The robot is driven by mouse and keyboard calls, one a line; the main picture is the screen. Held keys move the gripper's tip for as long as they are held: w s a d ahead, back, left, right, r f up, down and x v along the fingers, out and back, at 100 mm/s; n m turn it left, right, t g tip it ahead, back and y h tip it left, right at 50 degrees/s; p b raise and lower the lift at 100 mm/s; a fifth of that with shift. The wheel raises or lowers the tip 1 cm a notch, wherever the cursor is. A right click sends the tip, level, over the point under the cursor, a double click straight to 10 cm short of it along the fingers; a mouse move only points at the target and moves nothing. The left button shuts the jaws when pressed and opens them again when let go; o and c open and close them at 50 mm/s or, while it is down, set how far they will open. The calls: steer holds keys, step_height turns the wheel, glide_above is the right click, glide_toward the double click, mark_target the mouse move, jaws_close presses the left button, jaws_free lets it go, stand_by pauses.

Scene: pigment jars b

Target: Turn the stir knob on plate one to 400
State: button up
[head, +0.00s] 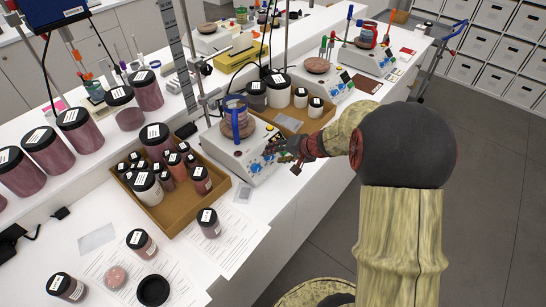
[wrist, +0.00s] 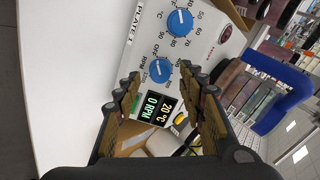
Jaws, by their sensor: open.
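Plate one (head: 228,153) is a white hotplate stirrer on the bench, with a glass vessel (head: 236,119) in a blue holder on top. In the wrist view its panel (wrist: 208,58), labelled PLATE 1, shows two blue knobs. The stir knob (wrist: 160,71) is the one by the RPM mark; the heat knob (wrist: 180,23) has a degree scale. The display (wrist: 160,104) reads 20 °C and 0 RPM. My gripper (wrist: 172,84) is open and empty, its fingers either side of the stir knob in the picture. In the head view my gripper (head: 297,151) is beside the panel. No contact is visible.
A cardboard tray (head: 178,222) of dark-lidded jars stands left of plate one. Another tray with white jars (head: 279,92) is behind it. A single jar (head: 209,223) stands on papers near the front edge. Open floor (head: 490,200) lies right of the bench.

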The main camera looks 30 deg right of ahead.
steer(key=shift+x, duration=1.05)
steer(key=shift+c, duration=1.2)
steer(key=c, duration=0.7)
jaws_close()
